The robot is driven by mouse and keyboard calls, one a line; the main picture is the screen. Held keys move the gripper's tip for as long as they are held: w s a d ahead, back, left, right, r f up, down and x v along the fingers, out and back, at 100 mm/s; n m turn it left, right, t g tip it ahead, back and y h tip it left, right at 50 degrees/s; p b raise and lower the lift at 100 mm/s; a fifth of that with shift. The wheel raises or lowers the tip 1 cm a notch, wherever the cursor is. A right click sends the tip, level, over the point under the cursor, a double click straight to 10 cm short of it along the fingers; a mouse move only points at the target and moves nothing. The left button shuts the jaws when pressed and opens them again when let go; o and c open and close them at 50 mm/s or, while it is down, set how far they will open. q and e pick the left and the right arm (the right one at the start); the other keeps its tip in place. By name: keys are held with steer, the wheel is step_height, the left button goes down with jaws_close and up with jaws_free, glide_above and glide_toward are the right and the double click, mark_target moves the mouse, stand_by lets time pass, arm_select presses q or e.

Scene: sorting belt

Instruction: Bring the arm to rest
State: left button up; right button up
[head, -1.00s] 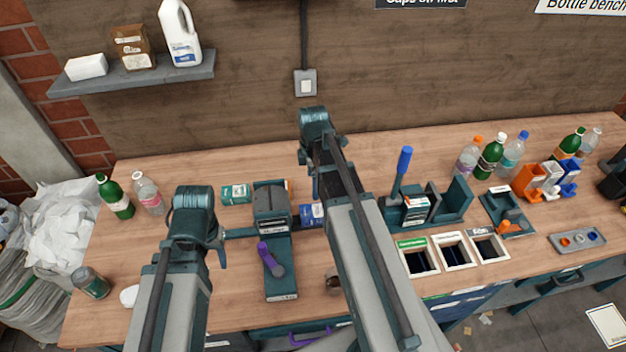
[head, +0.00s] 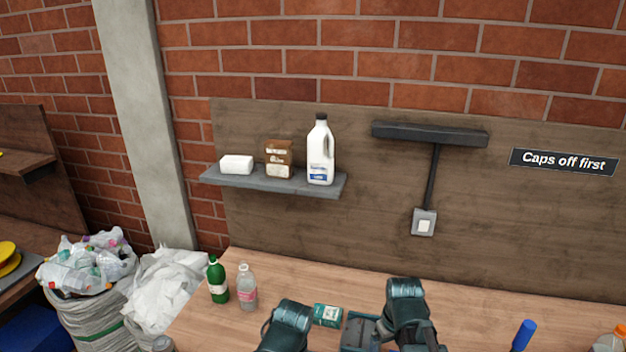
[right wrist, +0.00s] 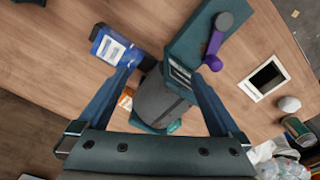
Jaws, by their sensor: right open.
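My right gripper (right wrist: 162,76) is open in the right wrist view, with one finger on either side of a dark grey rounded body. That body belongs to, or stands against, a teal bench fixture (right wrist: 185,45) with a purple lever (right wrist: 215,45). I cannot tell whether the fingers touch it. In the head view, only parts of my two arms show at the bottom edge. My left gripper is not in view.
A blue box (right wrist: 112,48) lies beside the right gripper's left finger. A white-framed dark item (right wrist: 265,78) lies to the right. In the head view, a green bottle (head: 218,281) and a clear bottle (head: 246,288) stand on the bench, below a shelf (head: 270,181) with a jug (head: 320,152).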

arm_select(q)
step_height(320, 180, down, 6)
steer(key=b, duration=0.6)
arm_select(e)
steer(key=s+a+f, duration=0.3)
steer(key=s+a, duration=0.1)
steer(key=a, duration=0.2)
steer(key=s+a+f+h, duration=0.1)
steer(key=s+a+f, duration=0.2)
steer(key=a, duration=0.3)
steer(key=shift+s+a+g, duration=0.4)
